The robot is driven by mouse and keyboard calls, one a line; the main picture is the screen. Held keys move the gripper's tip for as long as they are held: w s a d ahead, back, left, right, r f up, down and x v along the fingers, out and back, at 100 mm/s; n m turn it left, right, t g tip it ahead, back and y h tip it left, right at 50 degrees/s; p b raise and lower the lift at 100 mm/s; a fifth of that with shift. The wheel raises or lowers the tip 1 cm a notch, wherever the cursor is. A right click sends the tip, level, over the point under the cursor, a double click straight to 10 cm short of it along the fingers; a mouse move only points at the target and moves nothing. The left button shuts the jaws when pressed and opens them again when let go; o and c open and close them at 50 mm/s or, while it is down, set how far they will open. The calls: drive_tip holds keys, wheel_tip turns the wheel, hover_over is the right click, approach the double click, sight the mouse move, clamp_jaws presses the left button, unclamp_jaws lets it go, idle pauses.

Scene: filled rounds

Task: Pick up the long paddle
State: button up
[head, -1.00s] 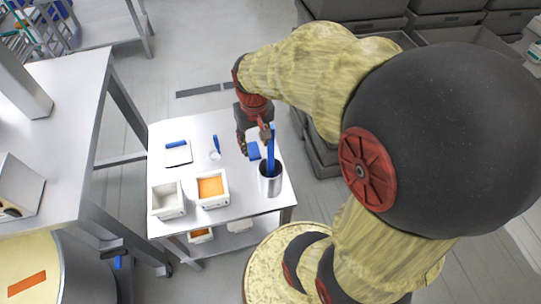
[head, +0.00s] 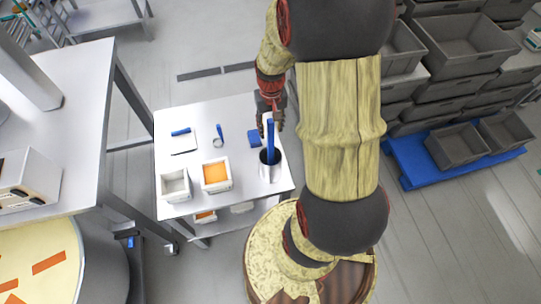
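The long paddle (head: 270,138) is blue and stands upright in a metal cylinder pot (head: 271,171) at the right side of the small white table (head: 208,135). Its lower end is hidden inside the pot. My gripper (head: 272,122) is at the upper part of the paddle, pointing down, with its fingers close around or beside the blue shaft. I cannot tell whether the fingers touch it or are closed.
A white bin with orange contents (head: 216,188) and an emptier white bin (head: 175,187) stand at the table's front. Small blue-handled tools lie behind them. Grey crates (head: 462,45) stand at right.

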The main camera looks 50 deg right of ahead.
sight(270, 133)
drive_tip(key=shift+w+f, duration=0.1)
drive_tip(key=shift+f, duration=1.65)
drive_tip(key=shift+c, duration=1)
drive_tip(key=c, duration=0.7)
clamp_jaws()
